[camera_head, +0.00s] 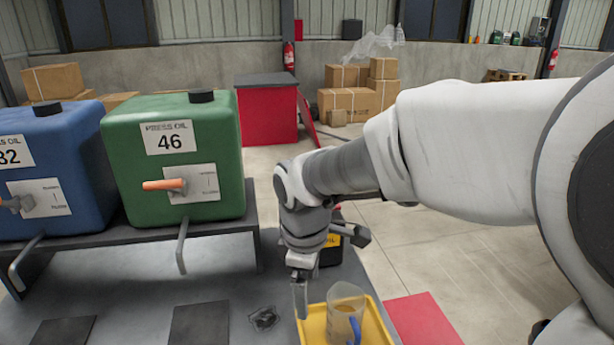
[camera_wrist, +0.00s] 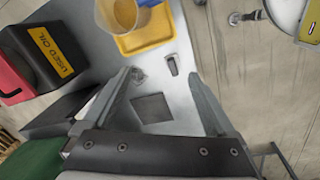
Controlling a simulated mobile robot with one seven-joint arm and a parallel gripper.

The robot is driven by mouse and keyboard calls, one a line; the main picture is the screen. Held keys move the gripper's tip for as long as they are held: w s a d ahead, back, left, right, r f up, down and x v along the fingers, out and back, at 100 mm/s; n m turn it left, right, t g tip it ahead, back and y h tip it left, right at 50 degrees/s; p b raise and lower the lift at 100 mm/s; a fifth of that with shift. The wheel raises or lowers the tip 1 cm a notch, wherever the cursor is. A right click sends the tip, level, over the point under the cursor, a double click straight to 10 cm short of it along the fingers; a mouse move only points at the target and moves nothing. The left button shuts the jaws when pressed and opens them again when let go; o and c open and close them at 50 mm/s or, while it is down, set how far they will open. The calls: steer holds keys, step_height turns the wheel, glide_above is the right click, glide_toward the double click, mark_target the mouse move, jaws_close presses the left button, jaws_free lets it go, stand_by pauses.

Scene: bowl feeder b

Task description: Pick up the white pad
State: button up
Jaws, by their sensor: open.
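I cannot make out a clearly white pad in either view. In the wrist view a dark grey square (camera_wrist: 153,108) lies flat on the light table top, between my open fingers. A small grey piece with a pale edge (camera_wrist: 172,65) lies near the fingertips; I cannot tell what it is. My gripper (camera_head: 300,300) points down over the table beside the yellow tray. In the wrist view my gripper (camera_wrist: 160,73) has its two fingers wide apart with nothing held between them.
A yellow tray (camera_wrist: 160,36) holds a clear jug (camera_head: 345,312) with amber liquid. A black used-oil container (camera_wrist: 48,52) stands nearby. Green (camera_head: 175,185) and blue (camera_head: 50,160) oil tanks with taps sit on a raised stand. A crumpled dark patch (camera_head: 264,319) lies on the table.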

steer(key=a+f+n+g+b, duration=0.1)
steer(key=a+f+n, duration=0.4)
steer(key=a+f, duration=0.25)
steer(key=f, duration=0.4)
steer(key=f+b, duration=0.1)
steer(key=f, duration=0.3)
steer(key=f+b, duration=0.1)
steer(key=f, duration=0.3)
steer(key=shift+w+f, duration=0.1)
steer(key=shift+w, duration=0.15)
steer(key=f, duration=0.2)
steer(key=f+b, duration=0.1)
steer(key=f, duration=0.1)
steer(key=shift+s+a+f, duration=0.1)
steer(key=shift+s+a, duration=0.2)
steer(key=shift+f, duration=0.5)
jaws_close()
